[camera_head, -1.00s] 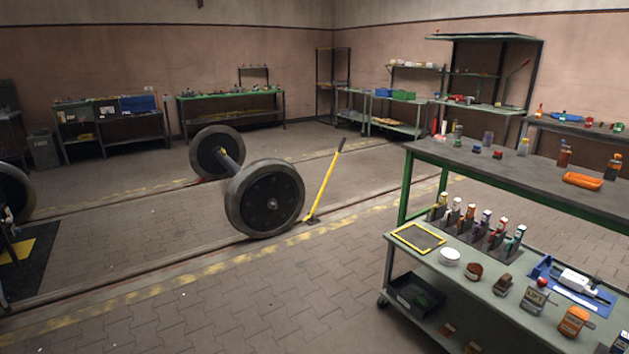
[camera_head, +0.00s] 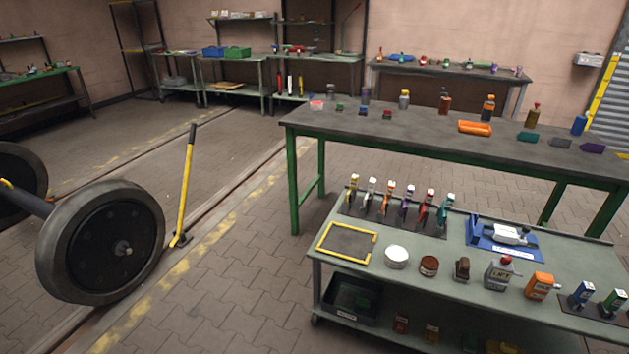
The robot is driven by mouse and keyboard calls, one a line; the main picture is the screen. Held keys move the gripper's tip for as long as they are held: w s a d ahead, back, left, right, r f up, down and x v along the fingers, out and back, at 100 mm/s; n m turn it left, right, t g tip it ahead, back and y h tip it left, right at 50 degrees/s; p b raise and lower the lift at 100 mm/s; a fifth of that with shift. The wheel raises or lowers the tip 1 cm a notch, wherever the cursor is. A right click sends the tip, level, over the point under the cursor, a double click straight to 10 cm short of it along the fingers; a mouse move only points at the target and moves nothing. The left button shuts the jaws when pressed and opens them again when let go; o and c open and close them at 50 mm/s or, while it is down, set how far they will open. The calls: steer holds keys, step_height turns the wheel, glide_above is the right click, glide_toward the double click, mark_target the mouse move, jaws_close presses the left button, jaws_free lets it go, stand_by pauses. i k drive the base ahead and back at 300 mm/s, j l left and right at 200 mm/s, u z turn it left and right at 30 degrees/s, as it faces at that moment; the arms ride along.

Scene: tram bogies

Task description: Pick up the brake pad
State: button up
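I cannot single out a brake pad for certain. A small brown block-like thing (camera_head: 462,268) stands on the grey top of a green-framed trolley (camera_head: 577,262) at the lower right; its details are too small to tell. A round reddish-brown tin or disc (camera_head: 428,265) is just left of it. My gripper is not in view.
A long green-legged workbench (camera_head: 420,135) is behind. A wheelset (camera_head: 100,240) and yellow lever (camera_head: 186,190) are left; paved floor (camera_head: 240,290) between is clear.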

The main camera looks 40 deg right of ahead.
mark_target(368, 199)
steer(key=i+u, duration=0.2)
steer(key=i, duration=0.55)
steer(key=i+u, duration=0.2)
steer(key=i, duration=0.55)
steer(key=i+z, duration=0.8)
steer(key=z, duration=0.25)
steer(key=i+z, duration=0.25)
steer(key=z, duration=0.15)
steer(key=i+j+z, duration=0.1)
steer(key=z, duration=0.35)
steer(key=i+j+z, duration=0.2)
steer(key=z, duration=0.25)
steer(key=i+j+z, duration=0.3)
steer(key=l, duration=0.1)
